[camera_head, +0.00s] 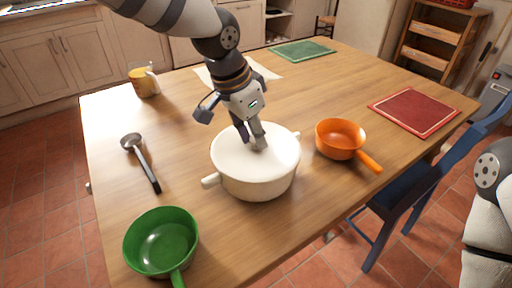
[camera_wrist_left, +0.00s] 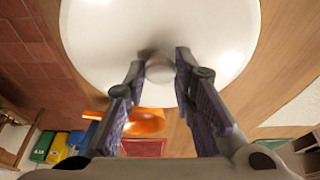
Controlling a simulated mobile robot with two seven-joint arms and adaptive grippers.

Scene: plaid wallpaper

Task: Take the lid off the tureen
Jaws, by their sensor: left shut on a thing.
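The cream tureen (camera_head: 258,188) stands on the wooden table with a handle on each side. Its white, round lid (camera_head: 230,155) covers the top; I see no clear gap between lid and rim. My left gripper (camera_head: 252,145) points down onto the lid's middle and is shut on its knob. In the left wrist view, the lid (camera_wrist_left: 105,35) fills the upper middle, and the fingers of the left gripper (camera_wrist_left: 160,68) stand on both sides of the round knob (camera_wrist_left: 160,71). My right gripper is not in view; only part of my right arm shows at the right edge.
An orange pan (camera_head: 340,136) stands close right of the tureen. A green pan (camera_head: 160,243) is at the front left, a ladle (camera_head: 143,162) at the left, a yellow mug (camera_head: 143,84) at the back left. A red mat (camera_head: 414,112) and blue chair (camera_head: 410,190) are at the right.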

